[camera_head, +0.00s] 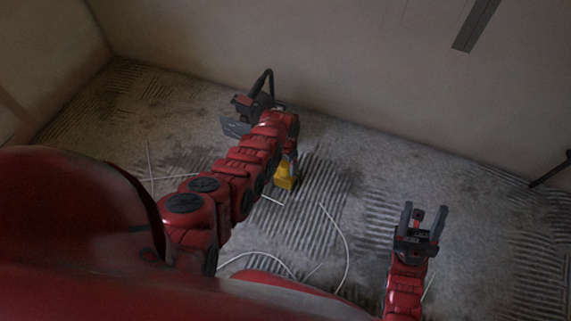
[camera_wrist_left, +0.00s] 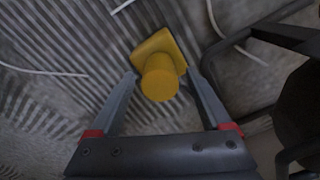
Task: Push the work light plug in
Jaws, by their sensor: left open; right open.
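A yellow piece (camera_head: 285,178), a squarish block with a round stub, is on or just above the floor under my left gripper (camera_head: 291,160). In the left wrist view the yellow piece (camera_wrist_left: 160,80) lies between the two fingertips of my left gripper (camera_wrist_left: 161,76), which is open with a gap on each side. I cannot tell whether it is the plug, its socket or both together. A dark lamp-like thing with a black tube frame (camera_head: 258,103) stands behind my left arm, partly hidden. My right gripper (camera_head: 424,212) is open and empty at the lower right.
White cables (camera_head: 346,245) lie loose over the ridged grey floor around the yellow piece. The black tube frame (camera_wrist_left: 217,62) stands close right of my left gripper in the wrist view. The plaster wall (camera_head: 350,80) runs behind. Floor between my grippers is mostly clear.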

